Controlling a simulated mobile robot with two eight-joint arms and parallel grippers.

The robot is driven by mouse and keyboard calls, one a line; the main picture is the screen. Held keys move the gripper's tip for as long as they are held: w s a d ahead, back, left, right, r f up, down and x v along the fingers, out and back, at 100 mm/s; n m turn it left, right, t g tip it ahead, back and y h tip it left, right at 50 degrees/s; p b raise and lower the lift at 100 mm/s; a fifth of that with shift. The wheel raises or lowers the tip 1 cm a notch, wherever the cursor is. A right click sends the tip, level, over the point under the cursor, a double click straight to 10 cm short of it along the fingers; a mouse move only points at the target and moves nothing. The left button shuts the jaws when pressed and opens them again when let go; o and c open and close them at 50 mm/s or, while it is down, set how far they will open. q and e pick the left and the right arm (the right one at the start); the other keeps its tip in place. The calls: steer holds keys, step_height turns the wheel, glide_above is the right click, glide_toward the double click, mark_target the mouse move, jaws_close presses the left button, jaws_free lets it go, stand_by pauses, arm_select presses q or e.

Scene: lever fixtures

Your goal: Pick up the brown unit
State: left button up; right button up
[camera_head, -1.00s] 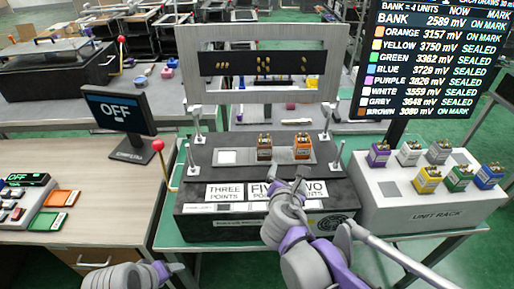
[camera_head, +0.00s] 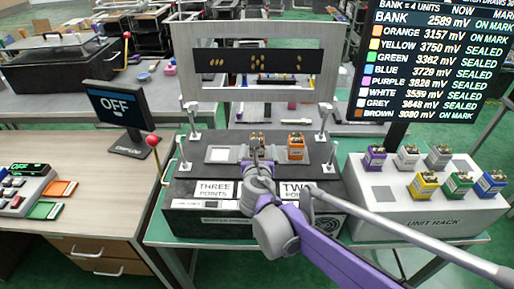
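The brown unit (camera_head: 257,137) stands on the dark top of the bench fixture (camera_head: 330,178), left of the orange unit (camera_head: 296,146). Only its upper part shows; my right gripper hides the rest. My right gripper (camera_head: 257,158) reaches in from the lower right and is at the near side of the brown unit, overlapping it in the picture. I cannot tell whether the fingers are open or shut, or whether they touch the unit. My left gripper is out of view.
A unit rack (camera_head: 425,210) at the right holds several coloured units. A white plate (camera_head: 220,154) lies left of the brown unit. Silver posts with levers stand at the fixture's corners, and a framed panel (camera_head: 258,64) rises behind. A red-knobbed lever (camera_head: 153,141) stands at the left.

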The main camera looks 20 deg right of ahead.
steer(key=x, duration=0.4)
steer(key=shift+w, duration=0.45)
jaws_close()
